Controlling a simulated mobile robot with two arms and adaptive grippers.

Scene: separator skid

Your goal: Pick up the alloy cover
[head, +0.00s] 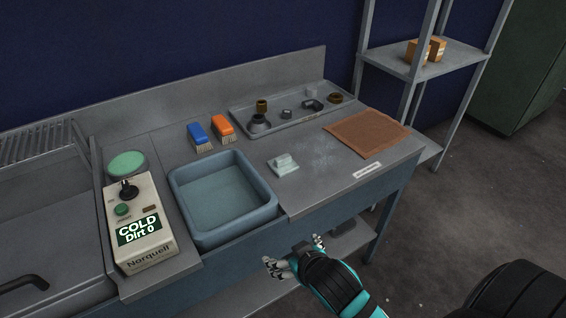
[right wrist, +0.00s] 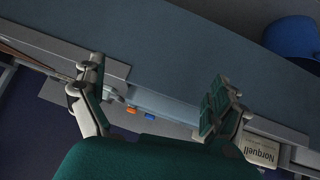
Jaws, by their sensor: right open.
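A small pale grey-white piece with a raised block on top (head: 284,163) lies on the bench right of the sink; it may be the alloy cover, but I cannot tell for certain. Several small metal parts lie in a shallow grey tray (head: 240,117) at the back, among them a dark flared part with a brassy top (head: 260,121) and a dark squarish part (head: 313,105). My right gripper (head: 295,253) is open and empty, in front of the bench edge, apart from these parts. Its spread fingers also show in the right wrist view (right wrist: 157,88). My left gripper is not in view.
A blue-grey sink (head: 222,200) and a Norquell control box (head: 140,222) stand at left. Blue (head: 199,133) and orange (head: 223,126) brushes lie behind the sink. A brown mat (head: 367,133) lies at right. A shelf rack (head: 425,65) stands beyond.

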